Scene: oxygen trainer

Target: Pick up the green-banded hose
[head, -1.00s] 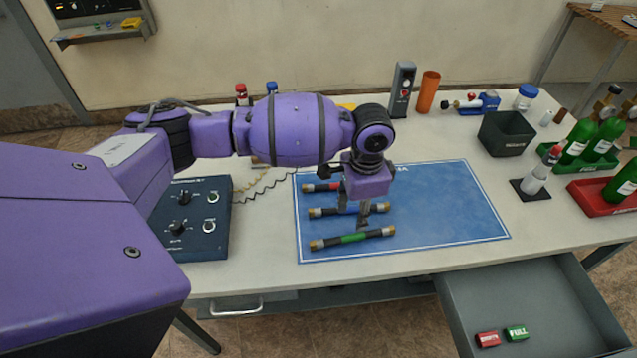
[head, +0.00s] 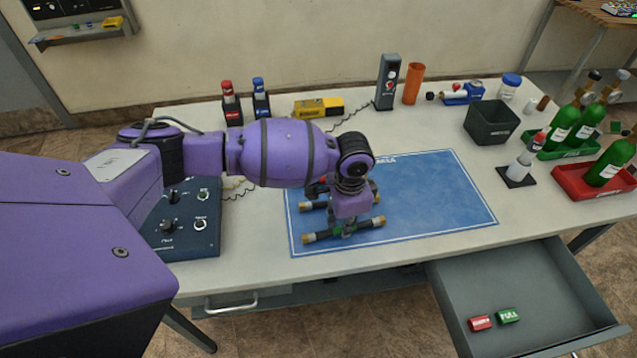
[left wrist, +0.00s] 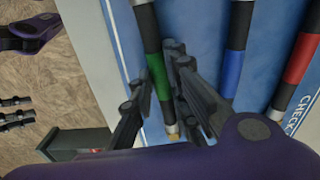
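The green-banded hose (head: 320,236) is black with brass ends and lies nearest the front on the blue mat (head: 430,195). Its green band shows in the left wrist view (left wrist: 159,78). My left gripper (head: 348,230) is down at the band. In the left wrist view its dark fingers (left wrist: 163,88) stand on either side of the hose and look open; contact is not clear. The blue-banded hose (left wrist: 233,70) and the red-banded hose (left wrist: 298,58) lie beyond. Two dark jointed pieces (left wrist: 15,110) at the left edge there may be my right gripper; its state is unclear.
An open drawer (head: 560,310) at the front right holds a red tag (head: 480,323) and a green tag (head: 508,316). A control box (head: 190,240) stands left of the mat. Green bottles (head: 560,128) and a dark bin (head: 490,122) stand at right. The mat's right half is clear.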

